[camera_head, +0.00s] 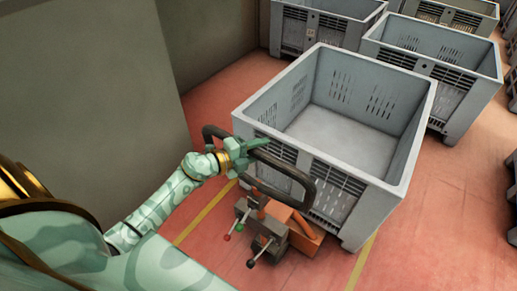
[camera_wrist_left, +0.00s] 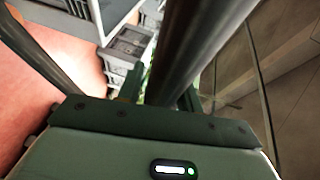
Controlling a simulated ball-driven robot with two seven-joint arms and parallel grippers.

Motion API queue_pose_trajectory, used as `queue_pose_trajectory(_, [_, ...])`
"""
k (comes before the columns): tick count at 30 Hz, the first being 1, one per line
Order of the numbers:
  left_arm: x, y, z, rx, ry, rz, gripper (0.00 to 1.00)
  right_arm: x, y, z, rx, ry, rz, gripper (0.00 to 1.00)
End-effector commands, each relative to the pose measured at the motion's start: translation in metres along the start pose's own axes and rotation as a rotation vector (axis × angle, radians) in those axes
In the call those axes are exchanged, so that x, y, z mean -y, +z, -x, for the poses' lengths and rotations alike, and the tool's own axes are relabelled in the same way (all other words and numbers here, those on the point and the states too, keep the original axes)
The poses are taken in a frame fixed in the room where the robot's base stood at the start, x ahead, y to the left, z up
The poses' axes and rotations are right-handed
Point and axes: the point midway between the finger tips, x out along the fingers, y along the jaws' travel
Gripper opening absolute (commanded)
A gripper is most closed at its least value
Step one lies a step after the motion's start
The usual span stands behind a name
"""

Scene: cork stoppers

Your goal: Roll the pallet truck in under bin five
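The pallet truck (camera_head: 299,237), orange with a dark loop handle (camera_head: 296,176) and small red, green and black knobs, stands at the near side of a large grey open bin (camera_head: 420,120). The truck's front end is hidden by the bin, so I cannot tell how far under it reaches. No number is readable on this bin. My left gripper (camera_head: 256,148) is at the handle's upper bar; in the left wrist view the dark bar (camera_wrist_left: 188,50) passes between its fingers (camera_wrist_left: 160,92), which look closed on it. The bin looks empty. My right gripper is out of view.
Other grey bins stand behind (camera_head: 330,32) and to the right (camera_head: 455,75). A grey wall (camera_head: 90,90) rises close on the left. Yellow lines (camera_head: 207,212) mark the red floor (camera_head: 430,230), which is clear at the lower right.

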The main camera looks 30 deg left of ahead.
Motion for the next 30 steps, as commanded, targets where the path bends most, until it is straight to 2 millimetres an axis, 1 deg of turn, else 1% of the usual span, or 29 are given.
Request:
queue_pose_trajectory(1, [0.0,0.0,0.0,0.0,0.0,0.0,0.21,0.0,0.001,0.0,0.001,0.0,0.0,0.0])
queue_pose_trajectory(2, [0.0,0.0,0.0,0.0,0.0,0.0,0.12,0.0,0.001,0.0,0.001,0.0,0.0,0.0])
queue_pose_trajectory(3, [0.0,0.0,0.0,0.0,0.0,0.0,0.01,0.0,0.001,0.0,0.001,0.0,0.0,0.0])
queue_pose_trajectory(4, [0.0,0.0,0.0,0.0,0.0,0.0,0.0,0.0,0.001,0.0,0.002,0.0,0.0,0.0])
queue_pose_trajectory(8, [0.001,0.001,-0.002,0.0,0.0,0.0,0.0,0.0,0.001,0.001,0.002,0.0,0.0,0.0])
queue_pose_trajectory(13, [0.007,0.008,-0.02,0.001,-0.002,-0.002,0.0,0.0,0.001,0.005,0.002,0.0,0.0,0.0])
queue_pose_trajectory(17, [0.006,0.01,-0.021,0.003,-0.004,-0.002,0.0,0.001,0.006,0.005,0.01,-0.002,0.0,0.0])
queue_pose_trajectory(20, [0.007,0.01,-0.021,0.003,-0.004,-0.002,0.0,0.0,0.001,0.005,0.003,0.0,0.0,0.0])
queue_pose_trajectory(21, [0.007,0.01,-0.021,0.003,-0.005,-0.003,0.33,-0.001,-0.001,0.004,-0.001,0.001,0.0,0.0])
queue_pose_trajectory(23, [0.007,0.01,-0.021,0.003,-0.005,-0.003,0.49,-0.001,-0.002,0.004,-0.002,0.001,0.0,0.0])
queue_pose_trajectory(30, [0.005,0.009,-0.02,0.002,-0.001,-0.001,0.49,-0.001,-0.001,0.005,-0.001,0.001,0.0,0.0])
